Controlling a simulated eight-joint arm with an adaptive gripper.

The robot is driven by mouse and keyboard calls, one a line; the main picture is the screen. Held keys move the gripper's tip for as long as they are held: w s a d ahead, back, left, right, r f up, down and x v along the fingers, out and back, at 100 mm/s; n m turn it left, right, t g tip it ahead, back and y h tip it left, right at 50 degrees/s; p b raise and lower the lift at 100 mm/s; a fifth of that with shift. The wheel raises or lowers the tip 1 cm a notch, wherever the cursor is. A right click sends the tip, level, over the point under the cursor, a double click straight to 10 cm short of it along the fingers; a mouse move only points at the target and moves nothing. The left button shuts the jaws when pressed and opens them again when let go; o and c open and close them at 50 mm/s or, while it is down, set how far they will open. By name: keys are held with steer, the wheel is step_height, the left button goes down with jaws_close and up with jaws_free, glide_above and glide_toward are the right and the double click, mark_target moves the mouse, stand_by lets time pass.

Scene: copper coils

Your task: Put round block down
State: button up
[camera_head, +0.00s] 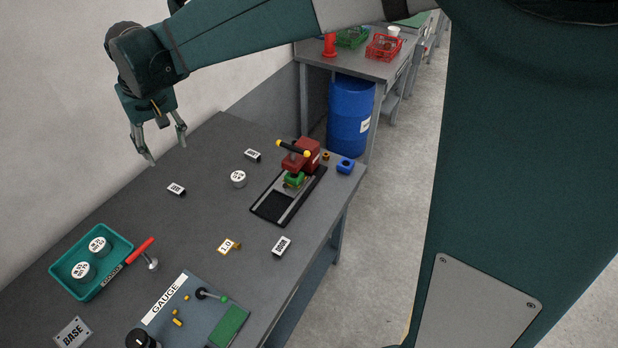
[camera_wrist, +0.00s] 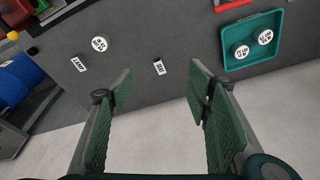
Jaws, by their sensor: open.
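A white round block (camera_head: 238,178) with a dark printed top rests on the grey table, between two small labelled blocks. It also shows in the wrist view (camera_wrist: 101,43). Two similar white round blocks, one (camera_head: 97,245) behind the other (camera_head: 81,271), sit in the teal tray (camera_head: 113,289) at the left. My gripper (camera_head: 167,154) is open and empty, raised over the far left side of the table. In the wrist view its two green pads (camera_wrist: 158,92) are apart with nothing between them. I cannot tell which round block the task means.
Small labelled blocks (camera_head: 176,189) and (camera_head: 252,155) lie near the round block. A red device (camera_head: 301,160) on a black base stands at the right. A red-handled tool (camera_head: 142,250) lies beside the tray. The gauge board (camera_head: 207,308) is in front. The table middle is mostly clear.

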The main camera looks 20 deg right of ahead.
steer(key=s+d+r+m+t, duration=0.1)
steer(key=s+d+r, duration=0.15)
steer(key=d, duration=0.55)
steer(key=s+d+r+t, duration=0.1)
steer(key=s+d, duration=0.3)
steer(key=d, duration=0.4)
steer(key=s+d+r+m, duration=0.15)
steer(key=s+d, duration=0.25)
steer(key=d, duration=0.5)
steer(key=s+d+f+m+t, duration=0.1)
steer(key=s+d+f, duration=0.1)
steer(key=s+d, duration=0.6)
steer(key=s+d+f+m+t+h, duration=0.1)
steer(key=s+d+f+t, duration=0.1)
steer(key=s+d, duration=0.6)
steer(key=shift+d+f, duration=0.3)
steer(key=shift+f, duration=0.5)
stand_by(3.1)
